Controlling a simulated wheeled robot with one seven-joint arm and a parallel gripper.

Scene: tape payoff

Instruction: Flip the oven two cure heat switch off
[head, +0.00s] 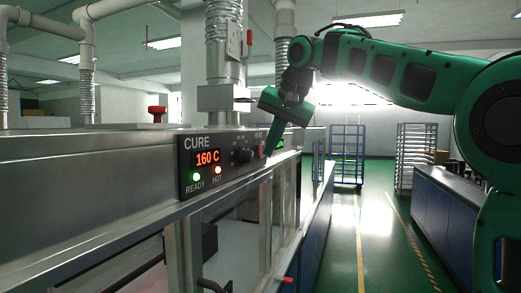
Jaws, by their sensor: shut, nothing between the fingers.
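The control panel (226,176) on the oven front is marked CURE and reads 160 C in red. Its green READY lamp (196,177) and red HOT lamp (217,177) are lit. A black knob (242,155) sits right of the display. A small reddish switch (260,151) is at the panel's right end, under a partly hidden label that seems to read HEAT. Its position is too small to tell. My gripper (269,154) is shut and empty, its tip pointing down close by the switch; I cannot tell whether they touch. No oven number is readable.
A red knob (157,112) stands on the oven top, with metal ducts (221,60) behind. Glass doors with a red-tipped handle (287,280) lie below the panel. A green-lit display (281,143) is partly behind my gripper. The aisle floor (345,235) is clear.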

